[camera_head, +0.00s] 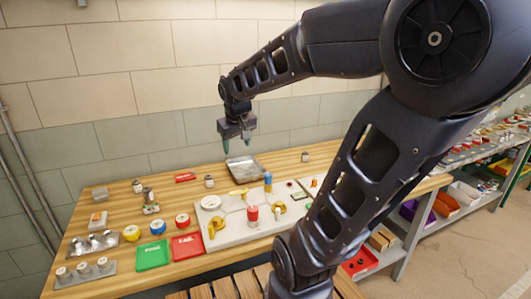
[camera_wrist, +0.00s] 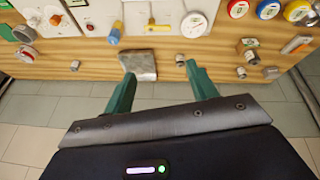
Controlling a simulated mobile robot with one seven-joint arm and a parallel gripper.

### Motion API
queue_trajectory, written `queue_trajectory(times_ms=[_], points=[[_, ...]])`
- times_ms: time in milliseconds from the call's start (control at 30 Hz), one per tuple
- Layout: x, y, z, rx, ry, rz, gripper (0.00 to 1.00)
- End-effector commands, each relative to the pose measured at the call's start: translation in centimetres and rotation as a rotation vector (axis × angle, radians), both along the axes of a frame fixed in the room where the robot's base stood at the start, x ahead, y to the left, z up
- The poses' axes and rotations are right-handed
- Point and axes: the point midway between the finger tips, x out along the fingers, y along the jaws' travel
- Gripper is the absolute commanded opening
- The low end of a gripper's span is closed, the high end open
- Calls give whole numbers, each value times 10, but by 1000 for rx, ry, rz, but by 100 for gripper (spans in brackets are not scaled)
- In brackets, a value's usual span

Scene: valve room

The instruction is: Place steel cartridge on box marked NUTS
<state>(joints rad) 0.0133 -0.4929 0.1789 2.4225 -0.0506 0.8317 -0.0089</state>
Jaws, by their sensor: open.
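My gripper (camera_head: 238,138) is open and empty, held in the air above the back of the wooden bench. Its two green fingers also show in the wrist view (camera_wrist: 160,80), with nothing between them. Several small metallic cylinders stand on the bench: one left of the tray (camera_head: 209,181), one at the back right (camera_head: 305,156), and two at the left (camera_head: 137,187) (camera_head: 148,194). I cannot tell which is the steel cartridge. Small boxes sit at the left, one greyish (camera_head: 98,194) and one with an orange patch (camera_head: 98,220). No NUTS marking is readable.
A metal tray (camera_head: 257,165) lies below my gripper. A pale panel (camera_head: 225,238) with coloured fittings fills the bench middle. Green (camera_head: 152,256) and red (camera_head: 187,246) trays lie at the front. The tiled wall (camera_head: 100,145) closes off the back.

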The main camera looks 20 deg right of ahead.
Motion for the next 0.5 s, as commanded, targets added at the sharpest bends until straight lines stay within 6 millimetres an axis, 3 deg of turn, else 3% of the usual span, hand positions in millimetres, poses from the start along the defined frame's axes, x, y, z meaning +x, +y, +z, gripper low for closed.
queue_trajectory(times_ms=[100,300,500], points=[[-33,-22,6,35,-13,-61,58],[-78,-46,6,98,-18,-136,58],[-98,-55,3,132,-18,-166,58]])
